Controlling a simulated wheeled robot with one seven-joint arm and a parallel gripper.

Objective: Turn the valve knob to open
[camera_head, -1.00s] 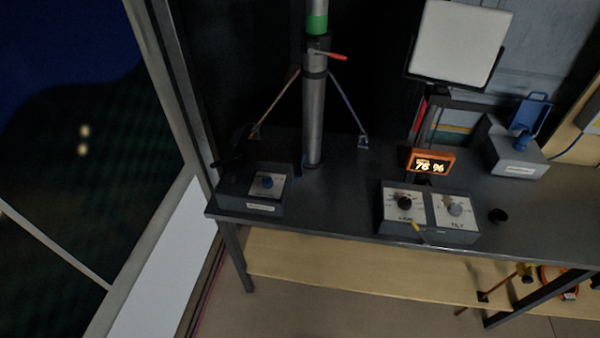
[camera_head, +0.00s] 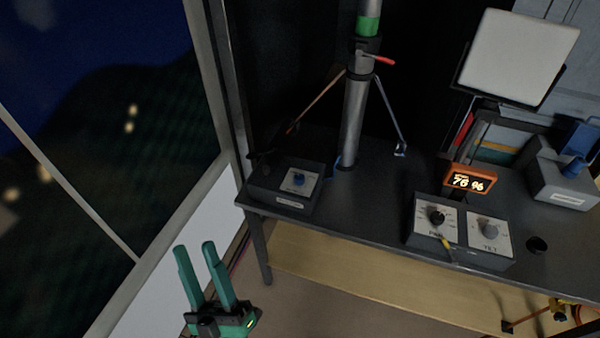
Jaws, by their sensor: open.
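No hand or arm part hides the knob.
A metal mast (camera_head: 354,125) with a red lever (camera_head: 378,60) stands behind the box. Right of it are a two-knob panel (camera_head: 463,227), a display (camera_head: 469,181) reading 76 % and a white lamp panel (camera_head: 520,55). A window wall (camera_head: 190,225) bounds the left.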

